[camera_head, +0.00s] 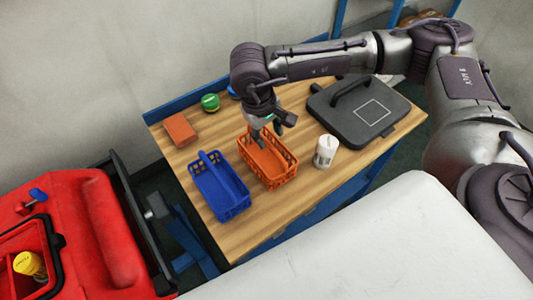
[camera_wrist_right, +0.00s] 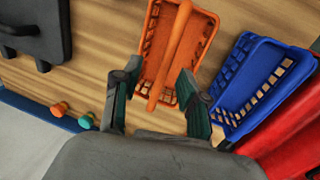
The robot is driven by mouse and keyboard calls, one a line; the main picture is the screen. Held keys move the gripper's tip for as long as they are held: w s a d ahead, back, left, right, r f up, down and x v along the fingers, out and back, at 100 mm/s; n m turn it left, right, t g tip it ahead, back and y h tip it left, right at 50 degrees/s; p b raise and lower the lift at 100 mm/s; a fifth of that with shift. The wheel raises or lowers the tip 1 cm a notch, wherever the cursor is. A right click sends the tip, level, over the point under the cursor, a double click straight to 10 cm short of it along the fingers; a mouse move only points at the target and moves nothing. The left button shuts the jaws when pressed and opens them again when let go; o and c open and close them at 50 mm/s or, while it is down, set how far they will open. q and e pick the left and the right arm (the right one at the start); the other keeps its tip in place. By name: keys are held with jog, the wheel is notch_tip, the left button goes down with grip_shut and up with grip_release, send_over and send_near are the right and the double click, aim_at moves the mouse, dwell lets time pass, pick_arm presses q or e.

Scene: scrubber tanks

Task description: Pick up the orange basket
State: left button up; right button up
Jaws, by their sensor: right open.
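The orange basket (camera_head: 281,179) stands upright on the wooden table, between the blue basket and a white bottle. Its long handle runs along its middle, seen clearly in the right wrist view (camera_wrist_right: 169,52). My right gripper (camera_head: 262,136) is above the far end of the basket, its fingers pointing down. In the wrist view the right gripper (camera_wrist_right: 158,88) is open, its two fingers apart with the near end of the handle lying between them in the picture. It holds nothing. Whether a finger touches the basket cannot be told. My left gripper is not in view.
A blue basket (camera_head: 222,196) stands close beside the orange one. A white bottle (camera_head: 325,151) and a black case (camera_head: 345,108) are to the right. A brick-coloured block (camera_head: 180,130) and green tin (camera_head: 210,102) lie behind. A red machine (camera_head: 90,230) is at left.

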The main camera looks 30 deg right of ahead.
aim_at(267, 142)
jog(key=shift+w+a+f+p, duration=0.1)
jog(key=shift+w+f+p, duration=0.1)
jog(key=shift+f+p, duration=0.6)
jog(key=f, duration=0.2)
jog(key=shift+w+f+p, duration=0.3)
jog(key=shift+f, duration=0.4)
jog(key=shift+d+f, duration=0.1)
jog(key=shift+d, duration=0.1)
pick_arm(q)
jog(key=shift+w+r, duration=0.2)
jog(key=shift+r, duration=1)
pick_arm(e)
grip_shut()
